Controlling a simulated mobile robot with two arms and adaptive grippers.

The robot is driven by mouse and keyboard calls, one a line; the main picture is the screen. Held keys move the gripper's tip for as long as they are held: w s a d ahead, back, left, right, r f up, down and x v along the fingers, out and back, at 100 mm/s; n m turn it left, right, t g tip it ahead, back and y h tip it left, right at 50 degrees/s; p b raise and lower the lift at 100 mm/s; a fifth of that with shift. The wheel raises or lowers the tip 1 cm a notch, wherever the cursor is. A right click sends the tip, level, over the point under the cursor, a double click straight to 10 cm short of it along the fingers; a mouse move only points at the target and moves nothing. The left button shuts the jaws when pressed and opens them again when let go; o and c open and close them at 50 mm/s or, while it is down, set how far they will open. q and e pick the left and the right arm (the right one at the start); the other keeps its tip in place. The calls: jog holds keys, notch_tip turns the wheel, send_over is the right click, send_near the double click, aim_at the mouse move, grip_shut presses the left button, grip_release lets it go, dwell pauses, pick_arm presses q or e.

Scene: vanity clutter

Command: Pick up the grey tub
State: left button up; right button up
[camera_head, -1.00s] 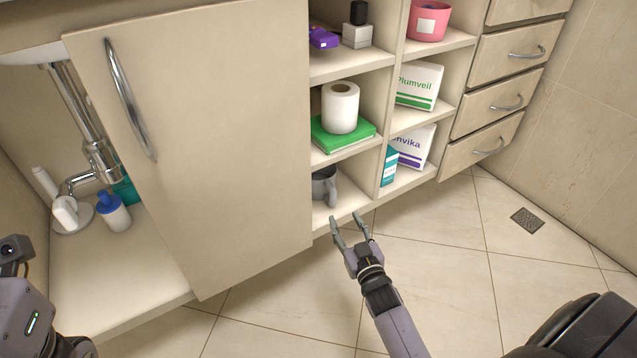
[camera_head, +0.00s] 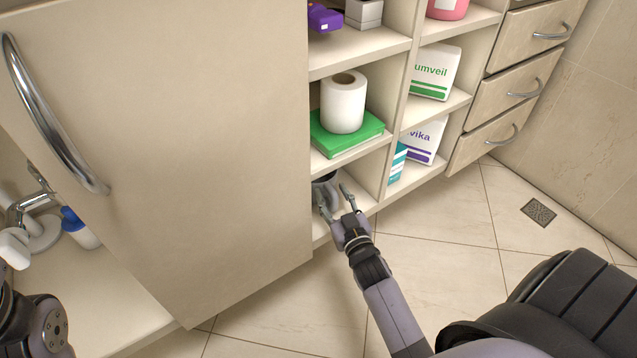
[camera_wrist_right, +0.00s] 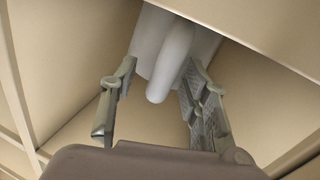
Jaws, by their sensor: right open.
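The grey tub (camera_head: 327,184) stands in the bottom compartment of the open shelves, partly hidden by the cabinet door and my fingers. In the right wrist view the tub (camera_wrist_right: 152,48) looks pale grey, with a rounded handle facing my gripper. My right gripper (camera_head: 335,200) is open at the front of that compartment. In the wrist view its fingers (camera_wrist_right: 163,78) lie either side of the handle and the lower part of the tub; I cannot tell whether they touch it. My left arm shows at the lower left, but its gripper is out of view.
The cabinet door (camera_head: 160,150) stands left of the compartment. Above is a shelf with a green book (camera_head: 345,138) and a paper roll (camera_head: 343,100). A divider and boxes (camera_head: 425,140) are to the right. The tiled floor (camera_head: 440,220) in front is clear.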

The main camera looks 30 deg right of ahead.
jog(key=shift+s+r, duration=0.15)
jog(key=shift+s, duration=0.05)
grip_shut()
dwell(0.3)
